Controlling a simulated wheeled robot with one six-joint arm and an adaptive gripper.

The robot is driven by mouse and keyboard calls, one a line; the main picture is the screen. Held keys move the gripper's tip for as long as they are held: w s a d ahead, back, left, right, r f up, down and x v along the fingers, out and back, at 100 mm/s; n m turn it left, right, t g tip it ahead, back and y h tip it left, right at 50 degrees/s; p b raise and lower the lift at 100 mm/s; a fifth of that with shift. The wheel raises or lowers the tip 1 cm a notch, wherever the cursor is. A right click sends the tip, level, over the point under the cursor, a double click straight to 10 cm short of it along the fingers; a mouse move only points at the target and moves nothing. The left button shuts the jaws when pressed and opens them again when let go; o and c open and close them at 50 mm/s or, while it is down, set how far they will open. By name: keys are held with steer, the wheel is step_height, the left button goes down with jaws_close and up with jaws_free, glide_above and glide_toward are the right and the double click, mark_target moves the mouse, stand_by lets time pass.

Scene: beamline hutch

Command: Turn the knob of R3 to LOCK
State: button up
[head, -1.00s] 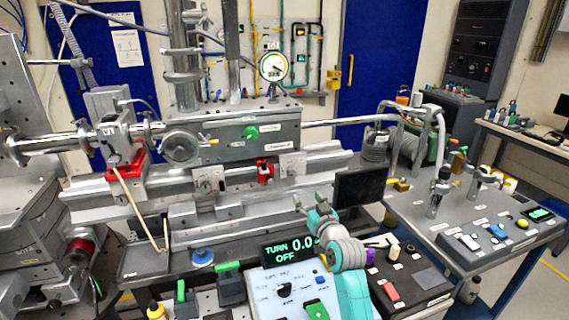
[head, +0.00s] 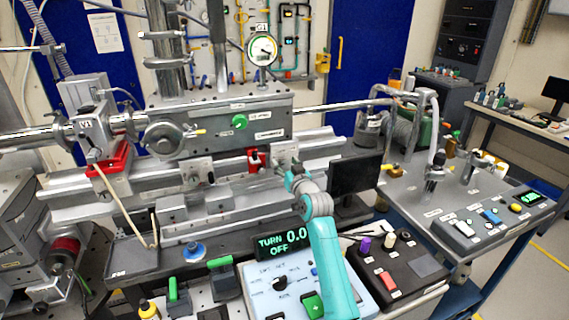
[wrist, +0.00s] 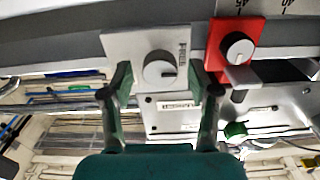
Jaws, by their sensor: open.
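Lettering that looks like FREE stands beside the knob, and a dark mark on the knob points right. No R3 label can be read. My gripper (wrist: 160,82) is open, with one finger on each side of the knob; whether they touch it I cannot tell. In the head view my gripper (head: 291,173) is at the right-hand plate on the rail, which it partly hides.
A red block with its own knob (wrist: 236,46) sits close beside my right finger in the wrist view; the red block (head: 254,160) also shows in the head view. A dark screen (head: 356,172) stands right of my gripper. A control box (head: 265,275) lies below.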

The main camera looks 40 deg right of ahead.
steer(key=shift+w+d, duration=0.15)
steer(key=shift+w, duration=0.4)
jaws_close()
